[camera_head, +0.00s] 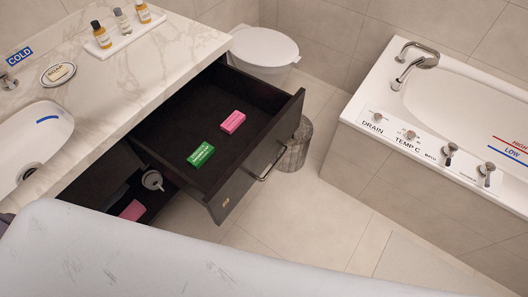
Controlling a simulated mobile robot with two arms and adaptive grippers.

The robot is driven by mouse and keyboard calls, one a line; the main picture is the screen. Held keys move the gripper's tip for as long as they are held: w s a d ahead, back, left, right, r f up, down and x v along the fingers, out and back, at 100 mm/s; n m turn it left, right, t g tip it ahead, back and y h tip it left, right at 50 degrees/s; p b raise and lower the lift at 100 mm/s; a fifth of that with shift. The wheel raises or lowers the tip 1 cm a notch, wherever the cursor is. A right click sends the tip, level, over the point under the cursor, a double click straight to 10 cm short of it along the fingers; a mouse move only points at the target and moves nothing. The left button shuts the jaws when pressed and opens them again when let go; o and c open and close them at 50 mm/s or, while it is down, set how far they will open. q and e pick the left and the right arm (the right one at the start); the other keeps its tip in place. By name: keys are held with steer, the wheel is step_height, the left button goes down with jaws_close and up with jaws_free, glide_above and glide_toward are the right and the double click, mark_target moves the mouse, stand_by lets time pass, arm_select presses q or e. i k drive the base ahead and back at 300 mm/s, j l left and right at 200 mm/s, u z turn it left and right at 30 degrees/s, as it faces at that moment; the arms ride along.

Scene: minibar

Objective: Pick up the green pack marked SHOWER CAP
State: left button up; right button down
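The green pack (201,154) lies flat in the open drawer (212,97), near the drawer's front corner. White marking shows on it, but it is too small to read. A pink pack (232,122) lies in the same drawer, a little farther back and to the right, apart from the green one. Neither of my grippers shows in the head view.
The marble counter (120,75) with the sink (30,140) is at left; a tray (128,35) of bottles stands on it. The drawer front (262,155) juts into the room.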

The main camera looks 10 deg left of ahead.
mark_target(203, 153)
steer(key=j+u, duration=0.1)
steer(key=u, duration=0.3)
steer(key=j+u, duration=0.1)
steer(key=u, duration=0.25)
steer(key=i, duration=0.05)
